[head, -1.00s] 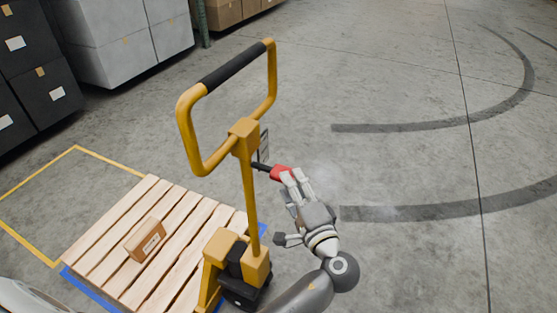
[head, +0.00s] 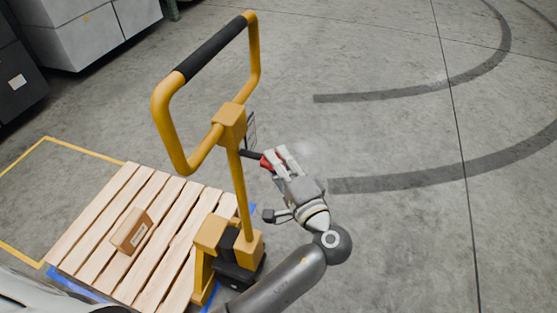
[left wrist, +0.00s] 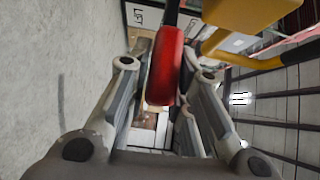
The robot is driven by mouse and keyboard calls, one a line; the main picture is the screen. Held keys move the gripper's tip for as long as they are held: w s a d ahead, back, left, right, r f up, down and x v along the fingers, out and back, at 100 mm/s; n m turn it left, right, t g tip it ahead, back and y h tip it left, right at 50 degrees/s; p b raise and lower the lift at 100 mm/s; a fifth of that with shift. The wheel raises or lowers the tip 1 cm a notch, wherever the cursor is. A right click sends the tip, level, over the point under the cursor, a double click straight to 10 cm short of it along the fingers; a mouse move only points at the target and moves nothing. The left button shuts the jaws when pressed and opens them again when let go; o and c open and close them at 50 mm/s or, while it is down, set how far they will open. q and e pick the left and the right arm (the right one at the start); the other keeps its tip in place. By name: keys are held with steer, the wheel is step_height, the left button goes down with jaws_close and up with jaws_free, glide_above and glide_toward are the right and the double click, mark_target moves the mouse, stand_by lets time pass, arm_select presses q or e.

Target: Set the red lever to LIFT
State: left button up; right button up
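The red lever (head: 267,159) juts to the right from the yellow pallet jack's post (head: 239,190) on a dark stem. My left gripper (head: 277,158) is at the lever's red end, with a finger on either side. In the left wrist view, the red lever (left wrist: 166,65) lies between the two spread fingers (left wrist: 165,85). A gap shows on its left; the right finger is close, and I cannot tell if it touches. A pale plate marked LIFT (left wrist: 148,18) is beyond the lever; the plate's edge shows in the head view (head: 251,130). My right gripper is out of view.
The jack's looped handle (head: 212,50) rises above the lever. A wooden pallet (head: 90,225) with a small cardboard box (head: 131,232) lies to the left. Grey totes (head: 85,30) stand at the back left. The floor to the right is clear.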

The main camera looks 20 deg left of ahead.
arm_select(q)
jaws_close()
steer(key=f+m+b, duration=0.1)
steer(key=f+m+t+y+b, duration=0.1)
steer(key=f+b, duration=0.1)
steer(key=shift+a+t+b, duration=0.2)
steer(key=shift+t+b, duration=0.1)
